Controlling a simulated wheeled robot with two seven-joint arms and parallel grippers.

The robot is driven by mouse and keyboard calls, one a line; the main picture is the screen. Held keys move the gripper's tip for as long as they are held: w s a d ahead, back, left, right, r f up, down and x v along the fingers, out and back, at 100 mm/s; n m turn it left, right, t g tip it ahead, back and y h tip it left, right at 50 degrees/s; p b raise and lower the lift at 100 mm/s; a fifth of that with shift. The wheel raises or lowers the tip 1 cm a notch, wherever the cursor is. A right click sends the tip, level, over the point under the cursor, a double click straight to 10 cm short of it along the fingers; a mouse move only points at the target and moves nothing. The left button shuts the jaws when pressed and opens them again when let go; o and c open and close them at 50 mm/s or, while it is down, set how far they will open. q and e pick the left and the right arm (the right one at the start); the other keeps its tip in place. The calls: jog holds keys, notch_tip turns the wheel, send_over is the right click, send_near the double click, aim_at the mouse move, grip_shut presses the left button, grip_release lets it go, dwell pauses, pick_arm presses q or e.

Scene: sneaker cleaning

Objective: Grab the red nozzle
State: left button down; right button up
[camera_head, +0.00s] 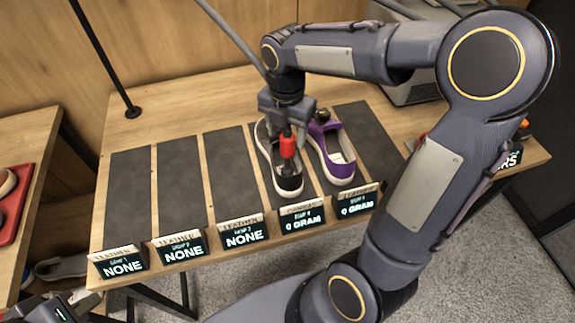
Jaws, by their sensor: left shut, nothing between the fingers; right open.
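A red nozzle-like piece (288,147) shows directly below my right gripper (288,128), over the black and white sneaker (290,183). My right gripper is open and points down, with its fingers at or beside the top of the red piece. I cannot tell whether they touch it. Part of the sneaker's opening is hidden behind the gripper and the red piece. My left gripper (88,299) is shut and empty at the bottom left corner, well away from the red piece.
A purple sneaker (337,150) stands just right of the black and white one. Dark mats line the wooden table (135,127), with small display signs (243,234) along its front edge. The left mats are bare. My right arm hides the table's right part.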

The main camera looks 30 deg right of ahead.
aim_at(288, 145)
notch_tip(288, 145, down, 4)
jog(key=shift+s+f, duration=0.1)
jog(key=shift+f, duration=0.1)
jog(key=shift+c, duration=0.5)
grip_shut()
